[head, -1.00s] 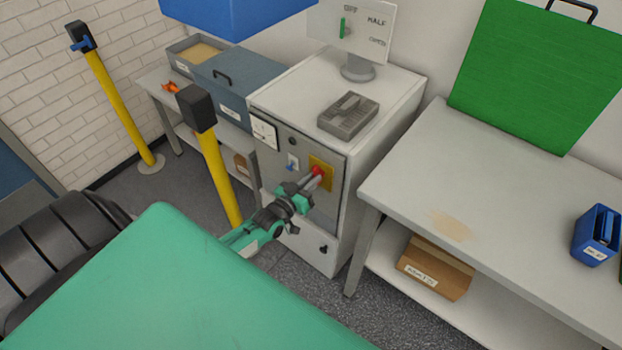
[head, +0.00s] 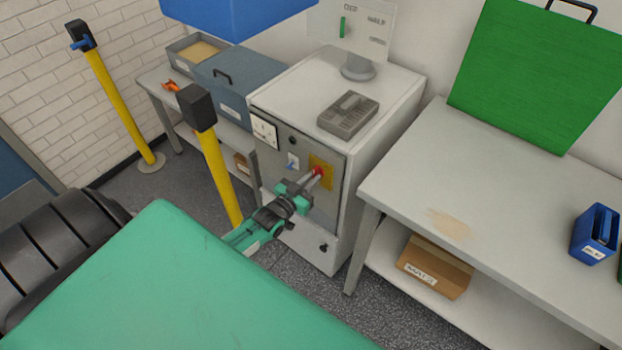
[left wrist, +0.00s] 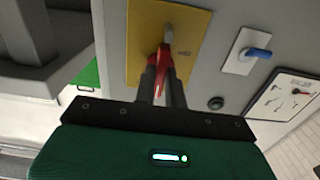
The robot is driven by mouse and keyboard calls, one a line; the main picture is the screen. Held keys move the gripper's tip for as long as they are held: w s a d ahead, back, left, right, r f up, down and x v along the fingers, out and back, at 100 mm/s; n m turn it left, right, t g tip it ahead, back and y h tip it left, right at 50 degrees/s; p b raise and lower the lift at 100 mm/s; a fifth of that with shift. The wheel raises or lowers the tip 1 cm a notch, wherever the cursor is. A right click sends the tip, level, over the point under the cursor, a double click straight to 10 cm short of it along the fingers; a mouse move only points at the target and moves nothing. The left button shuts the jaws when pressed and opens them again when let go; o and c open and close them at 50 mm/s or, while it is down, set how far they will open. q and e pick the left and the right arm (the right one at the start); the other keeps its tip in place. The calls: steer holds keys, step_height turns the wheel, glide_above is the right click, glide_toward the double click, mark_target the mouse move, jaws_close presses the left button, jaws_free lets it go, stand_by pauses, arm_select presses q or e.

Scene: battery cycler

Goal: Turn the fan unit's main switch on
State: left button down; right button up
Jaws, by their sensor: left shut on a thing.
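The grey-white cabinet (head: 327,243) has a yellow plate (head: 327,184) on its front panel with a red switch handle (head: 319,170). In the left wrist view the red handle (left wrist: 164,68) stands out from the yellow plate (left wrist: 140,45), between my fingers. My left gripper (head: 313,178) is shut on the red handle; its fingers (left wrist: 164,85) hide part of it. A blue lever on a white plate (head: 292,162) sits beside the yellow plate and shows clearly in the left wrist view (left wrist: 257,53). My right gripper is not in view.
A yellow post with a black head (head: 219,172) stands just left of my gripper. A grey table (head: 480,190) stands right of the cabinet. A grey device (head: 348,114) and a sign (head: 350,25) are on the cabinet top. A black button (left wrist: 216,103) is near the handle.

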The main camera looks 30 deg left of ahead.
arm_select(q)
steer(key=c, duration=1.5)
jaws_free()
steer(key=shift+o, duration=0.2)
steer(key=shift+s, duration=0.15)
steer(key=s+a+b, duration=0.1)
steer(key=s+b, duration=0.1)
steer(key=s, duration=1.1)
steer(key=shift+s+b, duration=0.3)
steer(key=shift+b, duration=0.1)
steer(key=shift+f, duration=0.15)
